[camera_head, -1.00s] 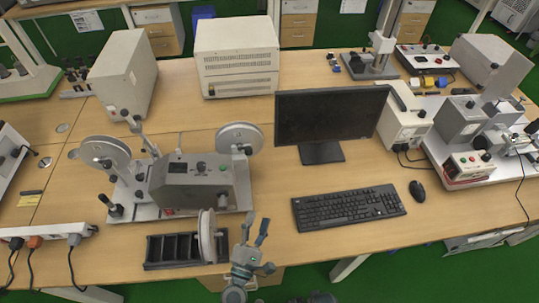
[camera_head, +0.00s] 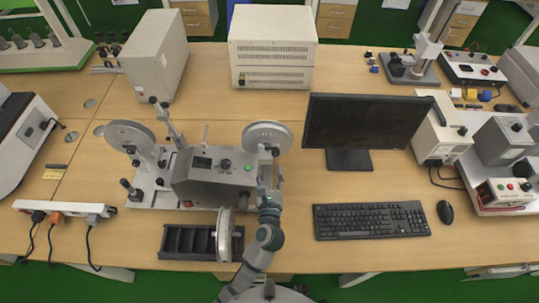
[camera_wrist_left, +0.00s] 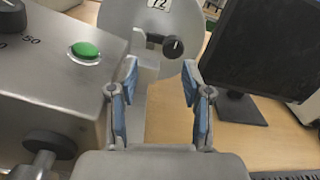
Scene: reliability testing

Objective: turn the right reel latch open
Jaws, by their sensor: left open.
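The right reel (camera_head: 262,135) is a pale disc standing upright at the right end of the grey reel machine (camera_head: 210,180). In the left wrist view the reel (camera_wrist_left: 150,15) fills the top middle, and its dark latch (camera_wrist_left: 173,47) sticks out at the hub. My left gripper (camera_head: 268,188) is just in front of the machine's right end. In the left wrist view the left gripper (camera_wrist_left: 158,95) is open and empty, its blue-padded fingers apart. The latch shows beyond and between the fingertips, not touched. My right gripper is not in view.
The machine's side with a green button (camera_wrist_left: 85,50) is close on the left. The monitor (camera_head: 360,122) stands to the right. A black rack (camera_head: 185,242) holding an upright reel (camera_head: 224,235) is in front. A keyboard (camera_head: 370,220) lies to the right.

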